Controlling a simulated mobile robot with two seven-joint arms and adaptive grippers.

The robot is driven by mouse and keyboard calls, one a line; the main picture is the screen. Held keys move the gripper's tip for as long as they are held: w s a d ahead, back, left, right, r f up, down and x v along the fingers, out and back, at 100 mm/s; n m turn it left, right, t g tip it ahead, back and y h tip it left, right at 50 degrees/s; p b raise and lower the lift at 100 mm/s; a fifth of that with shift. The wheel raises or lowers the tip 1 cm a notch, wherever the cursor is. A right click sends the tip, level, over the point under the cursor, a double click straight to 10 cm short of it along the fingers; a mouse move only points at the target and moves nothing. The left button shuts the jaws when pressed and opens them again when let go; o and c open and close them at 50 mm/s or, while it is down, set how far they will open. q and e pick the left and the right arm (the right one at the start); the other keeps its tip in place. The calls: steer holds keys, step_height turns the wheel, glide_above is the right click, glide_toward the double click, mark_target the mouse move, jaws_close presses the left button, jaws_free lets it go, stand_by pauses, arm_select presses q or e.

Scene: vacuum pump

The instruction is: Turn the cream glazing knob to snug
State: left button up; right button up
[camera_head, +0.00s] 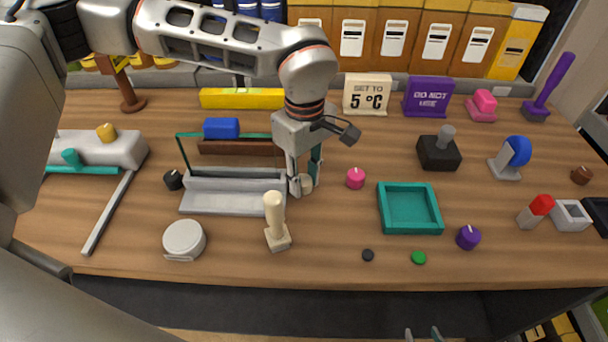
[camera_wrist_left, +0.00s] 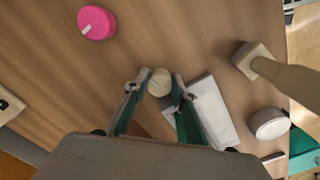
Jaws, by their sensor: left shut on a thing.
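The cream knob (camera_head: 307,185) sits at the right end of a grey glazing fixture (camera_head: 225,202) with a dark upright frame. My left gripper (camera_head: 303,182) points down over it and is shut on it. In the left wrist view the round cream knob (camera_wrist_left: 160,82) lies between the two fingertips, with a thin line across its face. The fixture's grey base (camera_wrist_left: 213,112) shows beside it. My right gripper (camera_head: 422,334) shows only as two separated fingertips at the bottom edge, with nothing between them.
A cream post on a square base (camera_head: 275,225) stands just in front of the fixture. A pink knob (camera_head: 356,178) and a teal tray (camera_head: 410,232) are to the right. A round grey-white piece (camera_head: 184,239) lies front left.

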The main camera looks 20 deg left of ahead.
mark_target(305, 181)
arm_select(q)
steer(key=shift+f, duration=0.1)
stand_by(0.3)
steer(key=o, duration=1.1)
steer(key=shift+r, duration=4.05)
